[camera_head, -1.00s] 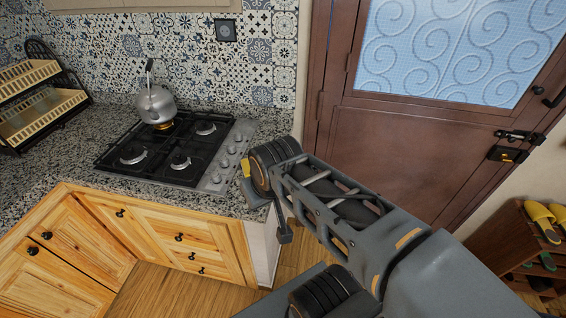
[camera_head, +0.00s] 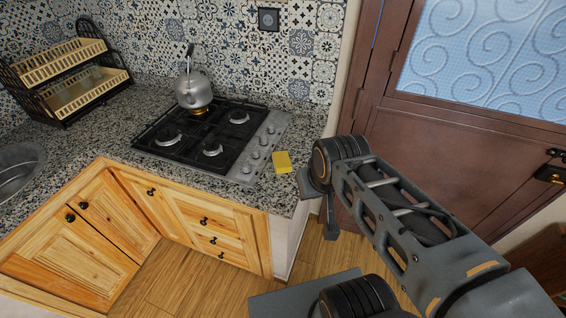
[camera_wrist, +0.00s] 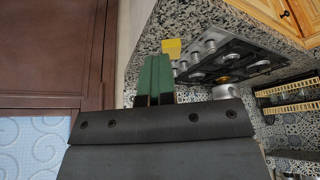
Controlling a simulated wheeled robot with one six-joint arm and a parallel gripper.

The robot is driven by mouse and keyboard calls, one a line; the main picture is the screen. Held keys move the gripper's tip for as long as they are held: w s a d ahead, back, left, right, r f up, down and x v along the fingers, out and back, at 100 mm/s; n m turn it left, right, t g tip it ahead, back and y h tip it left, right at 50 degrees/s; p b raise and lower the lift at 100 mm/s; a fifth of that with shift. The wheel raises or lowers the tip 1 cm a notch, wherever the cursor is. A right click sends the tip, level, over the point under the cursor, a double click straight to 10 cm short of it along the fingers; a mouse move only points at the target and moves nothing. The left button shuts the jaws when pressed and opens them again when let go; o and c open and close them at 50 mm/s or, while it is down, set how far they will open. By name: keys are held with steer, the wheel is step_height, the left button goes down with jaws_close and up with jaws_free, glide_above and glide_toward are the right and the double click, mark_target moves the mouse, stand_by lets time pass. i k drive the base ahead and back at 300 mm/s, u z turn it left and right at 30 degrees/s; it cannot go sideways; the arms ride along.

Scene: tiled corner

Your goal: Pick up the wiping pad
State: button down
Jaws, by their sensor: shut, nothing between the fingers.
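The wiping pad (camera_head: 282,161) is a small yellow block lying flat on the speckled counter, right of the stove's knobs and near the counter's right edge. In the wrist view the pad (camera_wrist: 172,46) shows just beyond the fingertips, slightly to their right, partly hidden behind them. My gripper (camera_wrist: 155,60) has green fingers, shut together with nothing between them. It is apart from the pad. In the head view my arm is to the right of the pad, and the fingers cannot be made out clearly.
A black gas stove (camera_head: 205,140) with a steel kettle (camera_head: 193,92) stands left of the pad. A dish rack (camera_head: 70,80) and a sink (camera_head: 18,168) are farther left. Wooden cabinets (camera_head: 205,215) are below the counter. A brown door (camera_head: 440,140) is at the right.

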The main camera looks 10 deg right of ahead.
mark_target(281, 161)
steer(key=z, duration=2.6)
steer(key=k, duration=1.4)
steer(key=u, duration=1.8)
steer(key=i, duration=0.5)
steer(key=u, duration=0.05)
